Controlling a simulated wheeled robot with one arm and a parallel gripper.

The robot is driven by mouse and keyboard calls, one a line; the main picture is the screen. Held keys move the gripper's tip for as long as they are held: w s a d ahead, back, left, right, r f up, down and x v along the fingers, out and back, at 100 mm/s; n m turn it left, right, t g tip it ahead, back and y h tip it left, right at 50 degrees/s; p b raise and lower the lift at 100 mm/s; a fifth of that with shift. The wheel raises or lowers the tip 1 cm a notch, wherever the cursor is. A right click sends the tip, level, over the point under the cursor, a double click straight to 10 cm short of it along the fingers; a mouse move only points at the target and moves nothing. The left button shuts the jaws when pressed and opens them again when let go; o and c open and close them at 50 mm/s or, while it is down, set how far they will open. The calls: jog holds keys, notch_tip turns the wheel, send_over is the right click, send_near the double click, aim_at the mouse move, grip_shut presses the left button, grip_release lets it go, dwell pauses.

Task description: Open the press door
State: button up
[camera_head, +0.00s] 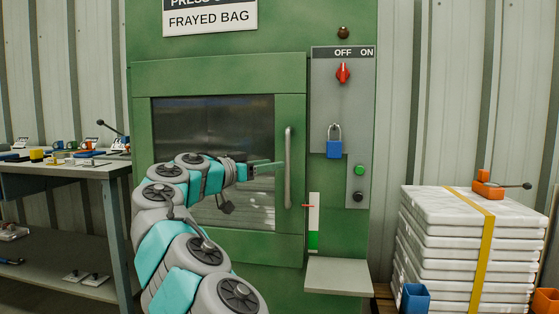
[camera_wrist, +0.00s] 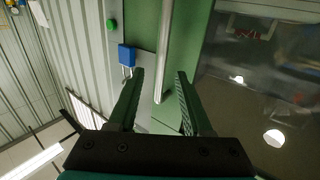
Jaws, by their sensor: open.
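The green press door (camera_head: 218,245) is closed, with a dark window (camera_head: 190,125) in its middle. A grey vertical bar handle (camera_head: 288,168) is on the door's right side. My gripper (camera_head: 268,165) reaches across the door from the left, just left of the handle. In the wrist view my gripper (camera_wrist: 160,95) is open, and the handle (camera_wrist: 165,45) shows beyond and between the two fingers. The fingers appear short of the handle and nothing is between them. How far apart they are in depth is hard to tell.
Right of the door is a panel with a red switch (camera_head: 342,72), a blue padlock (camera_head: 334,148) and a green button (camera_head: 360,170). A small shelf (camera_head: 338,276) juts out below. Stacked white bags (camera_head: 420,215) stand right, a workbench (camera_head: 60,168) left.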

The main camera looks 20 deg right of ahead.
aim_at(286, 161)
jog(key=p+x, duration=0.1)
jog(key=x, duration=0.6)
jog(key=shift+w+d, duration=0.25)
jog(key=shift+d, duration=0.05)
grip_shut()
dwell(1.3)
